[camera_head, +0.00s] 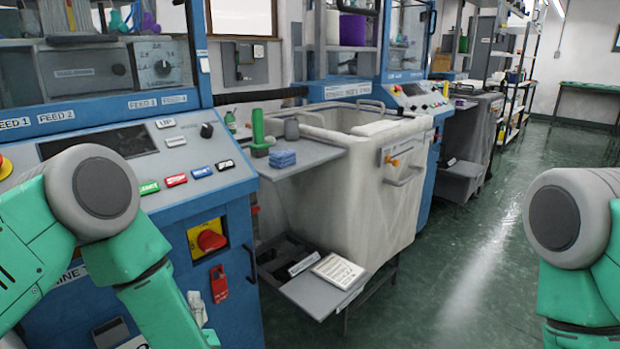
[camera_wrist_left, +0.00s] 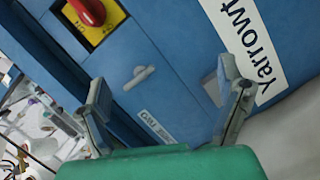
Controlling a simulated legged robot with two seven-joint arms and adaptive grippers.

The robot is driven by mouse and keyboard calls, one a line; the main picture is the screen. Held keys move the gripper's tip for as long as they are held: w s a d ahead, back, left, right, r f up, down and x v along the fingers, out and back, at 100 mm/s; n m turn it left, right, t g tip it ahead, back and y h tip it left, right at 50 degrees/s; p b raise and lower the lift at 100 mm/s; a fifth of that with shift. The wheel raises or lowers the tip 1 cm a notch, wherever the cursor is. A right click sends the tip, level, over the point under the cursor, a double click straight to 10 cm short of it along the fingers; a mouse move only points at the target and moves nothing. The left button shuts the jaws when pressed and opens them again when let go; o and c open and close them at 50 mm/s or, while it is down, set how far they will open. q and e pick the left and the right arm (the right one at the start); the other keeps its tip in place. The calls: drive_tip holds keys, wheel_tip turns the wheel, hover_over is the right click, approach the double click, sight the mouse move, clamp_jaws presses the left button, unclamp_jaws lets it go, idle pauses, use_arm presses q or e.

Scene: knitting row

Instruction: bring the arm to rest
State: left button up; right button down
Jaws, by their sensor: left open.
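My left arm, green with grey joints (camera_head: 100,195), comes in from the left in the head view, in front of the blue knitting machine (camera_head: 225,180). Whether the fingers touch the panel cannot be told. My right arm (camera_head: 570,225) shows at the right edge of the head view, its gripper out of view.
A grey side shelf (camera_head: 310,155) carries a green spool (camera_head: 257,127) and blue blocks (camera_head: 282,158). A beige bin (camera_head: 350,190) stands beside it. A red knob on yellow (camera_head: 210,239) sits on the machine front. The green floor at right (camera_head: 480,270) is clear.

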use_arm(q)
drive_tip(key=s+d+f+m+g+h+p, duration=0.1)
drive_tip(key=s+f+m+g+h, duration=0.3)
drive_tip(key=s+m, duration=0.35)
drive_tip(key=s+f+m+g+h+p, duration=0.1)
drive_tip(key=s+f+m+g+h, duration=0.1)
drive_tip(key=s+f+m+h, duration=0.35)
drive_tip(key=s+a+f+m+g+p, duration=0.1)
drive_tip(key=s+m+g, duration=0.5)
drive_tip(key=s, duration=1.2)
drive_tip(key=shift+s+a+m, duration=0.2)
drive_tip(key=shift+a+m, duration=0.2)
drive_tip(key=shift+m, duration=0.6)
